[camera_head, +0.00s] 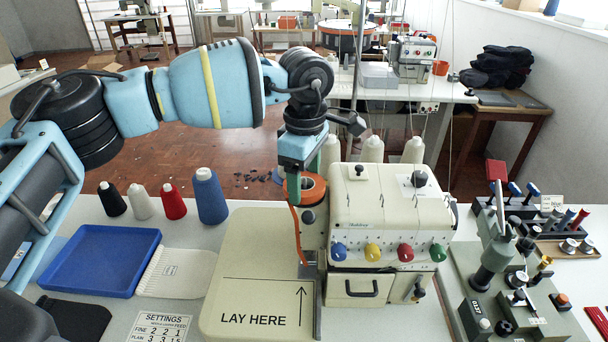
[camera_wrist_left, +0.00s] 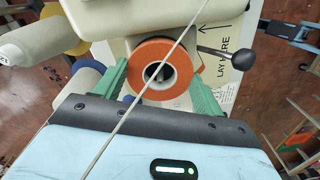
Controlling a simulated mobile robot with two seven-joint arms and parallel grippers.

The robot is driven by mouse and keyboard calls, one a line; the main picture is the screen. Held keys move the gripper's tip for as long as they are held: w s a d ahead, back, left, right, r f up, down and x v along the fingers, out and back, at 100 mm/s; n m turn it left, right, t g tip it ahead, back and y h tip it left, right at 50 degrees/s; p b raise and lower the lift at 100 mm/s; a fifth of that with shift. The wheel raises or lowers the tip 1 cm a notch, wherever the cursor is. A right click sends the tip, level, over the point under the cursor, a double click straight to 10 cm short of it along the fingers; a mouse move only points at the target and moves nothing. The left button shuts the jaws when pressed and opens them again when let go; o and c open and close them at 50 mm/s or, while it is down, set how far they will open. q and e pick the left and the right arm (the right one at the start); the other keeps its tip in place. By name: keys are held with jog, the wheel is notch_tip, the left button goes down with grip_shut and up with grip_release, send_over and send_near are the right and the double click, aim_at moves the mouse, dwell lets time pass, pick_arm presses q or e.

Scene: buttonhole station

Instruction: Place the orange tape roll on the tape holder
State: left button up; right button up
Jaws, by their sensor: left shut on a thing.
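The orange tape roll (camera_wrist_left: 144,83) has a pale inner ring and sits between the two green fingers of my left gripper (camera_wrist_left: 160,88) in the left wrist view. The gripper is shut on it. A grey pin-like part shows inside the roll's hole, perhaps the tape holder. I cannot tell whether the roll rests on it or hangs above it. My right gripper is not in view.
The cream machine (camera_head: 385,217) with coloured knobs stands right of the gripper. A black ball-ended lever (camera_wrist_left: 232,55) is close to the roll. Thread cones (camera_head: 210,197) and a blue tray (camera_head: 100,262) are at left. A grey-green press (camera_head: 490,262) stands at right.

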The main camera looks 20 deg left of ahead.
pick_arm(q)
jog(key=shift+f, duration=0.15)
jog(key=o, duration=0.9)
jog(key=shift+o, duration=0.2)
notch_tip(320, 180, up, 12)
jog(key=shift+b, duration=0.3)
